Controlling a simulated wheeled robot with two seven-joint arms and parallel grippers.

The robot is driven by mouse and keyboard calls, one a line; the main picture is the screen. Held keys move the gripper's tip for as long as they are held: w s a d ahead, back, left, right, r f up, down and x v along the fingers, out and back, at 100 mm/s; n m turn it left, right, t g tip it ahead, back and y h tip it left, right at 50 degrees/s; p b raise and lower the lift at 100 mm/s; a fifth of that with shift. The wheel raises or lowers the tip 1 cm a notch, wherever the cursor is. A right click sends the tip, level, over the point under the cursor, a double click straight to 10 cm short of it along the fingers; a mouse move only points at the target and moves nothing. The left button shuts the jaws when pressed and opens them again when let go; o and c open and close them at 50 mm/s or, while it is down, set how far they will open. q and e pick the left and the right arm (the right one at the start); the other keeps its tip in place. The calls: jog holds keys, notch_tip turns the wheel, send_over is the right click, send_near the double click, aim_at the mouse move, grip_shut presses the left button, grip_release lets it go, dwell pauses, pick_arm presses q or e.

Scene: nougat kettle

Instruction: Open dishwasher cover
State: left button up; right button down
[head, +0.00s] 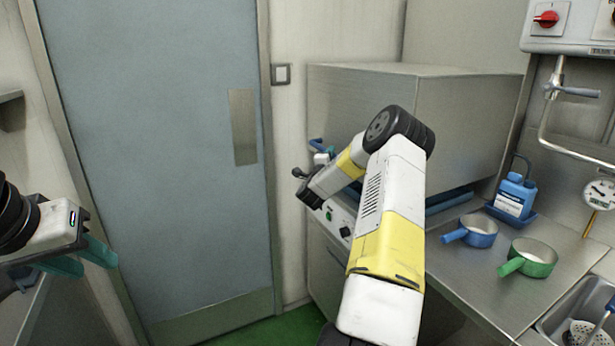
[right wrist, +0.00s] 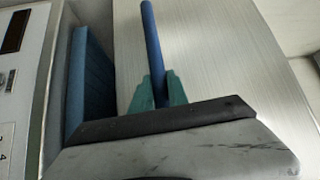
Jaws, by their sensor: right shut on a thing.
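The dishwasher cover (head: 460,115) is a large steel box-shaped hood right of the door in the head view. Its lower edge looks close to counter level; my right arm hides part of its front. A blue bar handle (head: 317,144) shows at its front left, and in the right wrist view the blue bar (right wrist: 151,40) runs up from between the teal fingers. My right gripper (right wrist: 158,90) is shut on this bar. My left gripper (head: 82,258) is at the far left of the head view, its teal fingers apart and empty, away from the dishwasher.
A control panel (head: 338,222) sits below the hood's front. Right of it, the steel counter (head: 485,285) holds a blue pan (head: 478,231), a green pan (head: 533,258) and a blue bottle (head: 515,192). A grey-blue door (head: 150,150) stands left; green floor shows below.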

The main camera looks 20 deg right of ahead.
notch_tip(320, 180, up, 25)
jog(key=shift+f, duration=0.2)
jog(key=c, duration=1.3)
grip_release()
jog(key=shift+f, duration=0.1)
jog(key=v, duration=0.8)
jog(key=shift+w, duration=0.1)
